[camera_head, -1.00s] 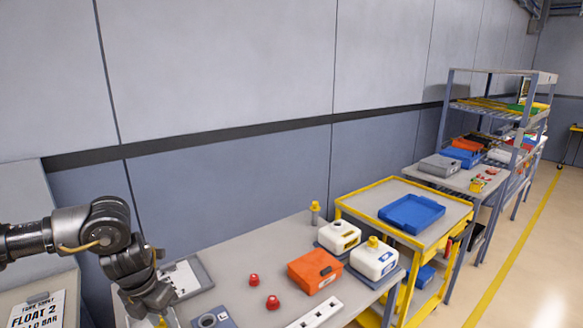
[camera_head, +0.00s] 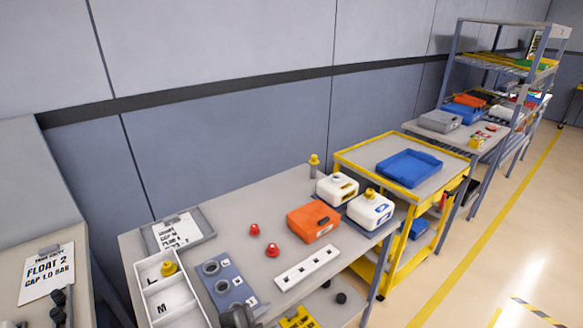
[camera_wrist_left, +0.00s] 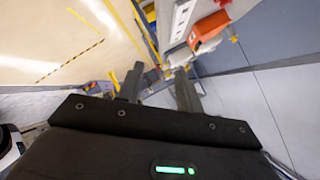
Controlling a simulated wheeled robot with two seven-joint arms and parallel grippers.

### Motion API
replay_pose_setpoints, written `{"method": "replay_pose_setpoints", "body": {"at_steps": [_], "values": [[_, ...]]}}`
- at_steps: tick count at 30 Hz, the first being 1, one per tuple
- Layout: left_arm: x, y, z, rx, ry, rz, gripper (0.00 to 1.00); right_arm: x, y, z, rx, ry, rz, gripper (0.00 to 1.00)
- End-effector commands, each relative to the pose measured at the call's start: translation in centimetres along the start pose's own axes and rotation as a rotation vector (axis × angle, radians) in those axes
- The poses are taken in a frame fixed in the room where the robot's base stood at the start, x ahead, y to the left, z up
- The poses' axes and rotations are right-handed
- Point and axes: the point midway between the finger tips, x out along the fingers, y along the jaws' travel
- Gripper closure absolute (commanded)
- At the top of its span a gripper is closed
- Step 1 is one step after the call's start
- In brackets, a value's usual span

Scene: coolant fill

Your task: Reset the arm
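My left gripper (camera_wrist_left: 157,84) shows in the left wrist view with its two dark fingers apart and nothing visible between them. It is tilted, and the workbench and wall appear sideways beyond it. In the head view I cannot make out the left gripper. A dark grey part at the bottom edge there is cut off, and I cannot tell what it is. My right gripper is not in view. A yellow cap (camera_head: 169,268) lies in the L compartment of the white tray (camera_head: 146,287).
The workbench (camera_head: 250,208) holds an orange box (camera_head: 313,220), two white jugs (camera_head: 370,211), red caps (camera_head: 272,250), a grey block with round holes (camera_head: 226,285) and a white slotted strip (camera_head: 307,267). A yellow cart (camera_head: 352,162) with a blue tray (camera_head: 409,168) stands to the right.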

Motion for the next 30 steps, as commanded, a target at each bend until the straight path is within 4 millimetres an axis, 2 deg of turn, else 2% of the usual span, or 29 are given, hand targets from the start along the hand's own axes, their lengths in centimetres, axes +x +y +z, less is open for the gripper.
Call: {"method": "replay_pose_setpoints", "body": {"at_steps": [1, 3, 7, 12, 19, 26, 30], "values": [[-1.2, 1.4, 2.6, -0.163, -0.087, 0.006, 0.64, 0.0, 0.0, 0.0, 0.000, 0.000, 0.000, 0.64], [-3.1, 2.9, 6.3, -0.362, -0.214, 0.005, 0.64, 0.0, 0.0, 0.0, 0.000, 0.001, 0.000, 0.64], [-6.8, 6.2, 11.7, -0.644, -0.414, 0.006, 0.64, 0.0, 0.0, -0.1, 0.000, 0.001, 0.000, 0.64], [-11.2, 10.1, 16.1, -0.884, -0.608, 0.007, 0.64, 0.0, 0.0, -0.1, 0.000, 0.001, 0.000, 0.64], [-16.9, 14.6, 19.7, -1.117, -0.822, 0.002, 0.64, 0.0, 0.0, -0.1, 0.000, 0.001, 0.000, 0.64], [-11.3, 18.9, 24.5, -1.116, -0.844, 0.023, 0.64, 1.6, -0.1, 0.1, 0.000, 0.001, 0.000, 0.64], [-7.9, 22.4, 27.9, -1.114, -0.859, 0.040, 0.64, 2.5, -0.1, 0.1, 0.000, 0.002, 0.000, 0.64]]}}
